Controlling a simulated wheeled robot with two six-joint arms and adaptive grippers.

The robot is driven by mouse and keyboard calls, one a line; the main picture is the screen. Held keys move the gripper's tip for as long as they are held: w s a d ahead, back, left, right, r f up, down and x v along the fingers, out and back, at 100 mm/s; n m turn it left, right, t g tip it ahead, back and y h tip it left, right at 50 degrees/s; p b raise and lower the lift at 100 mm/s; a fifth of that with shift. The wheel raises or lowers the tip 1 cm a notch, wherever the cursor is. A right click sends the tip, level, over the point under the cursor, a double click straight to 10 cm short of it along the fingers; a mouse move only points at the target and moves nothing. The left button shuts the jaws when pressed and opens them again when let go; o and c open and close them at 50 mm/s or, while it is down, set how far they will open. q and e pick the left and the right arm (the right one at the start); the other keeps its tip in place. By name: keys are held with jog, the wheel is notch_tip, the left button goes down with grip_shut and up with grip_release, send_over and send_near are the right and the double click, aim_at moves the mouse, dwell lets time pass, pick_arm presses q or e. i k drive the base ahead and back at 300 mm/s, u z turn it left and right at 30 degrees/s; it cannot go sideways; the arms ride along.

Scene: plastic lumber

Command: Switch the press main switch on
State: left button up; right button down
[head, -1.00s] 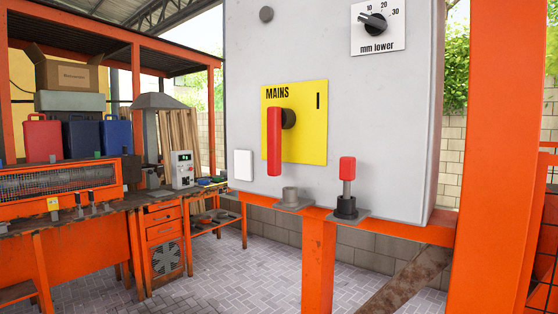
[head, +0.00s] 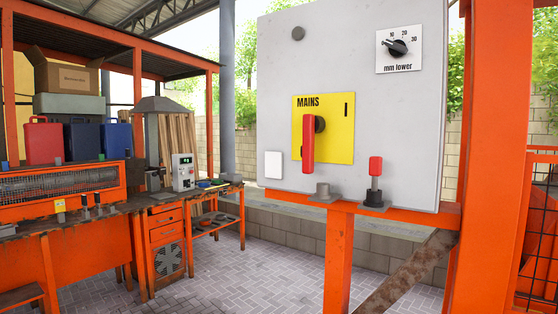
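The press main switch is a red handle (head: 308,145) on a yellow plate (head: 338,130) marked MAINS, on the front of a grey cabinet (head: 275,85). The handle hangs straight down from a dark hub. An "I" mark is at the plate's upper right; the mark at its lower left is mostly hidden behind the handle. Neither of my grippers shows in the head view.
A dial (head: 397,48) marked mm lower is at the cabinet's upper right. An orange post (head: 488,150) rises at right. A workbench (head: 80,250) is at left. Paved floor is clear between.

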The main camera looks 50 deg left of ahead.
aim_at(312, 124)
jog(key=u, duration=2.35)
